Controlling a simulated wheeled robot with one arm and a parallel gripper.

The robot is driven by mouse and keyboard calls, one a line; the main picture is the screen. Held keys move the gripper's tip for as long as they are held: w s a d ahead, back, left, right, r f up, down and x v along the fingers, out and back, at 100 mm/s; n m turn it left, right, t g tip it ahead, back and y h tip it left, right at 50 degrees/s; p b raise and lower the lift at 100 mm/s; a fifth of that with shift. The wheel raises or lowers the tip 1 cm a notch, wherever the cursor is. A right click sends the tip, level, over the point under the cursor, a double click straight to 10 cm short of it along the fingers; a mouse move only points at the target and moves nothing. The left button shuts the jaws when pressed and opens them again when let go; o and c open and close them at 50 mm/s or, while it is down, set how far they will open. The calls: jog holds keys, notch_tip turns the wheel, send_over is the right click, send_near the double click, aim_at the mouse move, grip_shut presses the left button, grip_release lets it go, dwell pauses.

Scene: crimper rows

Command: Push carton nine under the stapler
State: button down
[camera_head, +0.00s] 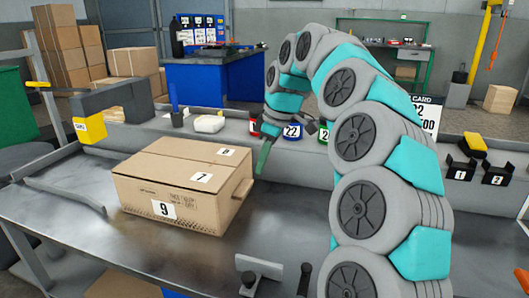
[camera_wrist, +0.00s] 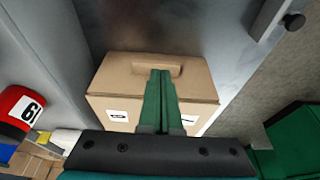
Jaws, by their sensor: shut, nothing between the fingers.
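The stapler, a grey arm with a yellow head (camera_head: 90,128), stands at the left of the table, left of and apart from the carton. My gripper (camera_head: 263,158) is shut and empty, its green fingers pointing down beside the carton's right end.
A metal guide rail (camera_head: 65,195) lies left of the carton. A bracket (camera_head: 258,268) stands at the table's front edge. Numbered bins (camera_head: 292,131) and a white item (camera_head: 209,124) line the back. Black holders (camera_head: 496,175) sit at right. Bare table lies between carton and stapler.

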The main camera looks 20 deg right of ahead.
aim_at(238, 187)
jog(key=a+f, duration=0.1)
jog(key=w+a+f, duration=0.1)
jog(key=f, duration=0.1)
jog(key=w+f, duration=0.1)
jog(key=shift+a+f+p, duration=0.15)
jog(key=shift+a+p, duration=0.2)
jog(key=shift+a, duration=0.05)
jog(key=shift+w+a, duration=0.45)
jog(key=shift+a, duration=0.25)
jog(key=shift+w+a, duration=0.1)
